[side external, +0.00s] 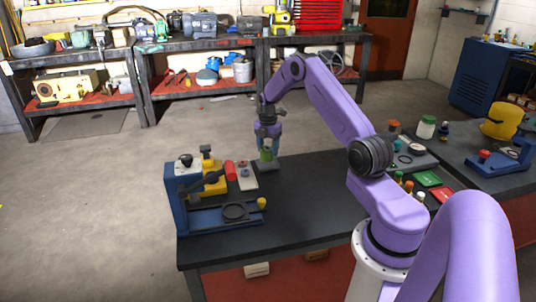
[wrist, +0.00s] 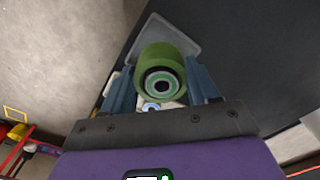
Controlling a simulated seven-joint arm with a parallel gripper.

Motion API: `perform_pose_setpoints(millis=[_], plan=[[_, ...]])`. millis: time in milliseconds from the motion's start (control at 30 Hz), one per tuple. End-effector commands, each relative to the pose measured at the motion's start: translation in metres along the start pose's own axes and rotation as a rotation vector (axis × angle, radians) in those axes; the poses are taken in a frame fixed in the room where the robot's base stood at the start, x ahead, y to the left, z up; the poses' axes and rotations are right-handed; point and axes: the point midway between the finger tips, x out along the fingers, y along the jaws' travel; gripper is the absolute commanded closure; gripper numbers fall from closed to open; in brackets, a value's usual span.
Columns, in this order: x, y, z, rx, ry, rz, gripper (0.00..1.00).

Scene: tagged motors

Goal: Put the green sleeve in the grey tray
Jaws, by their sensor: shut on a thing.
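The green sleeve (wrist: 148,58) is a short green cylinder with a round bore at its end. My gripper (wrist: 160,84) is shut on it, with one blue finger at each side in the wrist view. In the side view, my gripper (side external: 267,148) points down and the sleeve (side external: 266,155) shows between its fingertips. The grey tray (side external: 271,166) lies at the far left edge of the dark table, right below the sleeve. In the wrist view the tray (wrist: 187,40) shows behind the sleeve, partly hidden by it. I cannot tell whether the sleeve touches the tray.
A blue fixture (side external: 185,200) with yellow and red parts stands on the table left of the tray. Several small bottles and a green plate (side external: 428,179) lie at the right. The dark table top (side external: 305,190) between them is clear.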

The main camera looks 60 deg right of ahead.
Motion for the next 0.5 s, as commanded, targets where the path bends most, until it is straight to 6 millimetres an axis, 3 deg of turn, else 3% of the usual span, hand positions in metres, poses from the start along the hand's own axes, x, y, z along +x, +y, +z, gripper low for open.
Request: perform_pose_setpoints(millis=[200,500], plan=[[0.025,-0.001,0.000,0.000,0.000,-0.001,0.84],[0.027,-0.001,0.000,0.000,0.000,0.000,0.84]])
